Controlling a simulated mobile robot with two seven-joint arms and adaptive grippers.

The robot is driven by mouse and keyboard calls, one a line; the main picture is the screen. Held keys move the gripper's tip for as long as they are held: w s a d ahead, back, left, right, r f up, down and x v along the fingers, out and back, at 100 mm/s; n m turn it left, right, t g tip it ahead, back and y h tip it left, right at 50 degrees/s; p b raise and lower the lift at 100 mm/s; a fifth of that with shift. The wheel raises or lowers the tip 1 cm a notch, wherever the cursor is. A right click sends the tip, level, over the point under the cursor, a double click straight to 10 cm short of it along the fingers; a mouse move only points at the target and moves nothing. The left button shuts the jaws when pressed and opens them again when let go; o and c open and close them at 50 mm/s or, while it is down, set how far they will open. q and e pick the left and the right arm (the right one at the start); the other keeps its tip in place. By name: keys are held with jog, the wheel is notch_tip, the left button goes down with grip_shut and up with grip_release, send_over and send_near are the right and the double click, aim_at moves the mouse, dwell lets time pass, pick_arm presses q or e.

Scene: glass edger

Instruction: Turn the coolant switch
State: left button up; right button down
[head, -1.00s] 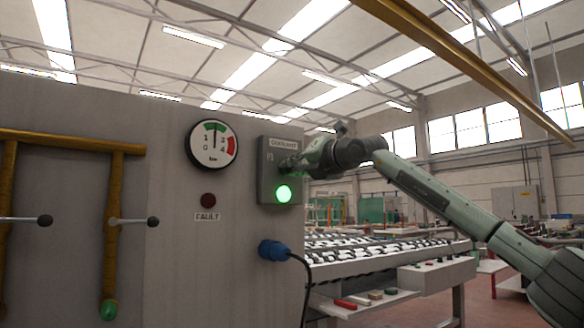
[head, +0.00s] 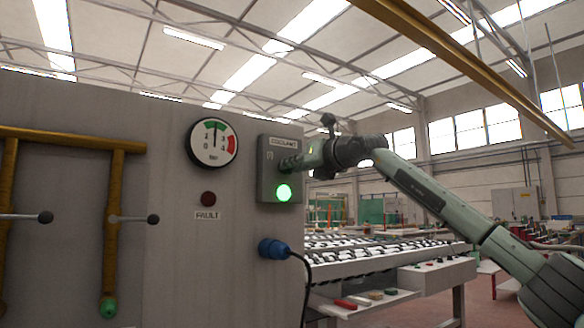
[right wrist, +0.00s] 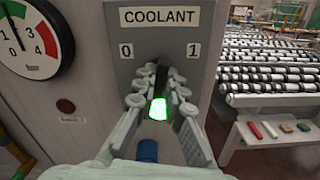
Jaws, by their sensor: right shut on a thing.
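The coolant switch box (head: 267,183) is a grey box on the side of the large grey cabinet, with a COOLANT label at its top. In the right wrist view the box (right wrist: 122,68) shows 0 on the left and 1 on the right. The dark switch knob (right wrist: 161,80) sits between my right fingers, mostly hidden by them. My right gripper (right wrist: 160,88) is shut on the knob; in the head view the gripper (head: 290,164) reaches the box from the right. A green lamp (head: 283,192) glows below it. My left gripper is not in view.
A round gauge (head: 212,143) and a dark red FAULT lamp (head: 208,199) are left of the box. A blue plug (head: 271,249) with a black cable is below it. Yellow pipes with levers (head: 118,190) are at far left. A roller table (head: 390,255) stands behind, right.

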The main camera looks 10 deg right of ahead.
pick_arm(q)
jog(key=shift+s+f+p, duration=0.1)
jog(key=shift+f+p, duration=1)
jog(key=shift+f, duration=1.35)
pick_arm(e)
jog(key=shift+n, duration=5.3)
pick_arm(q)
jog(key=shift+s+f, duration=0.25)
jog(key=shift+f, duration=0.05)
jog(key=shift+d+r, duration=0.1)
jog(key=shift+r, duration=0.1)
pick_arm(e)
jog(key=c, duration=1.6)
grip_release()
jog(key=v, duration=1.2)
